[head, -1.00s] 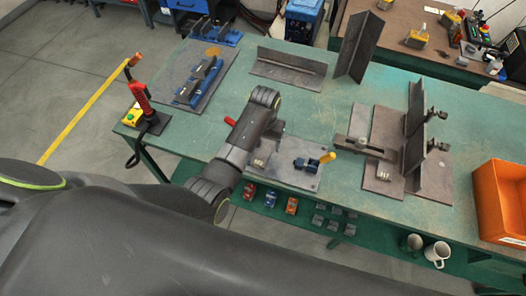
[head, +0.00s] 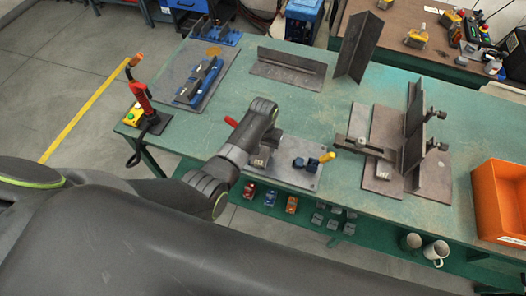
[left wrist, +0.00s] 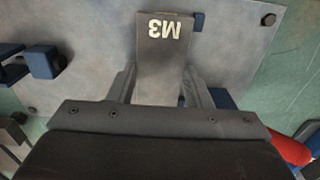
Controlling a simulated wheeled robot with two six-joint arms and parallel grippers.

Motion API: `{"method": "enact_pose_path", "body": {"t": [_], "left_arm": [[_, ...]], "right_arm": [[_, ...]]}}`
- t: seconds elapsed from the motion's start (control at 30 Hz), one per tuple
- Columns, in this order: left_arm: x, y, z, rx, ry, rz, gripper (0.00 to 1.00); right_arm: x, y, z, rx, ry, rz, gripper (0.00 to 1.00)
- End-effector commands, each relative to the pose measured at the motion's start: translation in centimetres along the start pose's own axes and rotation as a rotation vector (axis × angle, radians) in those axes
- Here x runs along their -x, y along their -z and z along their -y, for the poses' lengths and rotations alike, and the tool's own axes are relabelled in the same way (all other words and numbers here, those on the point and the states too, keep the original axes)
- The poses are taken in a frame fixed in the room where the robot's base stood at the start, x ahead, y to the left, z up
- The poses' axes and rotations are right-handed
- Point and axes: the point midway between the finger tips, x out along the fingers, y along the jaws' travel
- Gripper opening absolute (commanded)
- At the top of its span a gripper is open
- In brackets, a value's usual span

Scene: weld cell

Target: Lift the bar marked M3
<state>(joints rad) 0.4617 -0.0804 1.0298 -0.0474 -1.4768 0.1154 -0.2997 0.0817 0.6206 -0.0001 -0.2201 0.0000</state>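The bar marked M3 (left wrist: 163,58) is a grey block with white lettering, upside down in the left wrist view. It is over a grey fixture plate (left wrist: 100,20) at the front of the green bench. My left gripper (left wrist: 161,78) has one finger on each side of the bar. The fingers look close to its sides, but I cannot tell whether they press on it. In the head view my left arm reaches over the plate (head: 290,180) and hides most of the gripper. My right gripper is not in view.
A red handle (left wrist: 289,149) is close to the gripper. Upright steel plates (head: 414,130) stand to the right, with an orange bin (head: 498,200) beyond.

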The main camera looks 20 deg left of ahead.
Motion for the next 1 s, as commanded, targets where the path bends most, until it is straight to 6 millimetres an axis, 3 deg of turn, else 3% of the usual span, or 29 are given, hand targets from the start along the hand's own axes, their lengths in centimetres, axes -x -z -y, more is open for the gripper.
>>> {"method": "enact_pose_path", "body": {"t": [0.03,0.1,0.57,0.77,1.0], "left_arm": [[0.0,0.0,0.0,0.0,0.0,0.0,0.33],[0.0,0.0,0.0,0.0,0.0,0.0,0.24],[0.9,0.2,0.0,0.0,0.0,-0.005,0.23],[3.0,0.2,0.0,0.0,0.0,-0.007,0.23],[7.4,0.3,0.0,0.0,0.0,-0.009,0.23]], "right_arm": [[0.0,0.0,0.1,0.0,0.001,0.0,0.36],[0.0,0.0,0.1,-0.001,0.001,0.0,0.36],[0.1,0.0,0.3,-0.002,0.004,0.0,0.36],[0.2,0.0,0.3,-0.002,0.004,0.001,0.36],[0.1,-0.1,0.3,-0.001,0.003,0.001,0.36]]}}
